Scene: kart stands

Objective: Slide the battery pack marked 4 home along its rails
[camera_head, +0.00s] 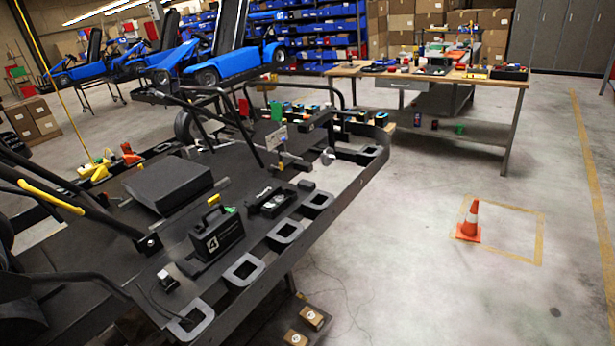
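The battery pack marked 4 (217,238) is a black box with a top handle and a white 4 on its near face. It stands upright on the dark deck of the kart stand (330,205), near the deck's right side. A small green piece shows by its upper right corner. I cannot make out the rails beneath or beside it. My gripper is not in this view.
A black tray-like part (271,201) lies behind the pack. Square sockets (243,269) line the deck's right edge. A black sloped box (167,186) and bent tubes stand to the left. An orange cone (470,222) stands on open floor at right. A workbench (430,78) is behind.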

